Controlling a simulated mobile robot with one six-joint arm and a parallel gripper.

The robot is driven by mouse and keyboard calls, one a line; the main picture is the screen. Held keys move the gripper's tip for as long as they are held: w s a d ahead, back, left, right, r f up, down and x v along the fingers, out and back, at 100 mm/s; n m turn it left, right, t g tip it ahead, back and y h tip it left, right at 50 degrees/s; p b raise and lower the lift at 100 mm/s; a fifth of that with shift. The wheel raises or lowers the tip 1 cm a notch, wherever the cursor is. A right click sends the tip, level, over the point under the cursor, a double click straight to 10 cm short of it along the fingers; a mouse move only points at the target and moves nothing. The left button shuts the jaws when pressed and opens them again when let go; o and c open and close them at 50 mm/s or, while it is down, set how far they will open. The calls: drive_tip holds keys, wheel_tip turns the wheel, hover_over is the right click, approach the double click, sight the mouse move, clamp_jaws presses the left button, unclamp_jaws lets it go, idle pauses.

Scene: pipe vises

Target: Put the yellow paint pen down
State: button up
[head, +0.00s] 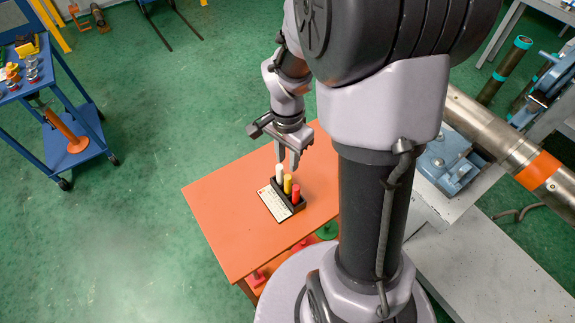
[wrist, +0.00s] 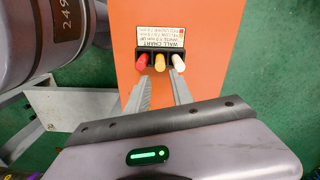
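The yellow paint pen (head: 287,183) stands upright in the middle place of a small black holder (head: 299,207) on the orange table. A white pen (head: 279,172) and a red pen (head: 296,193) stand on either side of it. In the wrist view the yellow pen (wrist: 159,63) shows beyond and between my fingertips, with the red pen (wrist: 142,62) left and the white pen (wrist: 178,63) right. My gripper (head: 287,160) is open and empty, pointing down just above the pens, apart from the yellow one.
A printed wall chart card (wrist: 161,38) sits at the holder. The orange table top (head: 230,210) is otherwise clear. A blue cart (head: 60,90) stands at the left. A steel pipe (head: 500,135) and a blue vise (head: 450,160) are at the right.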

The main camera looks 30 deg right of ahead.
drive_tip(key=s+a+r+n+t, duration=0.1)
drive_tip(key=a+r+n, duration=0.15)
drive_tip(key=r, duration=0.35)
drive_tip(key=s+a+r+n+t, duration=0.2)
drive_tip(key=a+r, duration=0.2)
drive_tip(key=r, duration=0.3)
drive_tip(key=s+a+r+n+t+y, duration=0.2)
drive_tip(key=s+a+r+n, duration=0.3)
drive_tip(key=s+a, duration=0.3)
drive_tip(key=shift+r+n+t+p, duration=0.3)
drive_tip(key=shift+r+n+t, duration=0.1)
drive_tip(key=shift+r, duration=0.15)
drive_tip(key=shift+s+f, duration=0.1)
drive_tip(key=shift+f+b, duration=0.9)
drive_tip(key=shift+b, duration=0.1)
